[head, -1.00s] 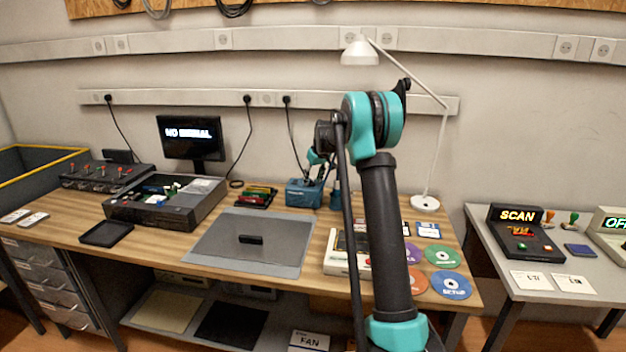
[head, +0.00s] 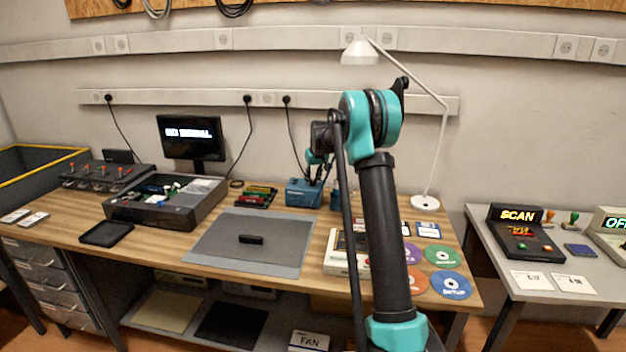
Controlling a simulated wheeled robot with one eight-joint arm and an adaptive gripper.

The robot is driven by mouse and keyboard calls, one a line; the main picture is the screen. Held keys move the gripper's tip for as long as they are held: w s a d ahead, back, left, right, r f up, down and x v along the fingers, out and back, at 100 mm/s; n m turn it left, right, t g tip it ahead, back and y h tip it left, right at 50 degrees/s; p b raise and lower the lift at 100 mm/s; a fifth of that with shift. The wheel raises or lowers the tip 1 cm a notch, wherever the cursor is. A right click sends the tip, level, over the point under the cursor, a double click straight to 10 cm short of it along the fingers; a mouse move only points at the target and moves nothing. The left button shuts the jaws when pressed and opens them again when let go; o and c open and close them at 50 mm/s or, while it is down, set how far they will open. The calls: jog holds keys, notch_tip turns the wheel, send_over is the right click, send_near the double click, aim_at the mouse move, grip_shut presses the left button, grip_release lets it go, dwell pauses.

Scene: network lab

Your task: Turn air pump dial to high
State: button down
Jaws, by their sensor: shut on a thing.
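The air pump looks to be the small blue box (head: 303,193) at the back of the wooden table, below a wall socket strip. My gripper (head: 317,182) is at its right side, pointing down from my teal and black arm. The fingers are small and dark in this view and look closed on the pump's dial. The dial itself is hidden by the fingers and too small to make out, so its setting cannot be read.
An open grey case (head: 165,205) stands to the left. A white lamp (head: 425,202) and several colored discs are at the right, partly behind my arm.

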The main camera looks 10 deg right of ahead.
jog(key=m+h, duration=0.1)
jog(key=m, duration=0.1)
jog(key=m+h, duration=0.1)
jog(key=m, duration=0.4)
jog(key=shift+a+h, duration=0.25)
jog(key=shift+h, duration=0.15)
jog(key=m+g+h, duration=0.1)
jog(key=m, duration=0.2)
jog(key=m+h, duration=0.1)
jog(key=m, duration=0.2)
jog(key=shift+w+a+m+g, duration=0.1)
jog(key=shift+w+m+g, duration=0.1)
jog(key=shift+m+g, duration=0.2)
jog(key=c, duration=1.3)
grip_release()
jog(key=v, duration=1.2)
jog(key=shift+w, duration=0.1)
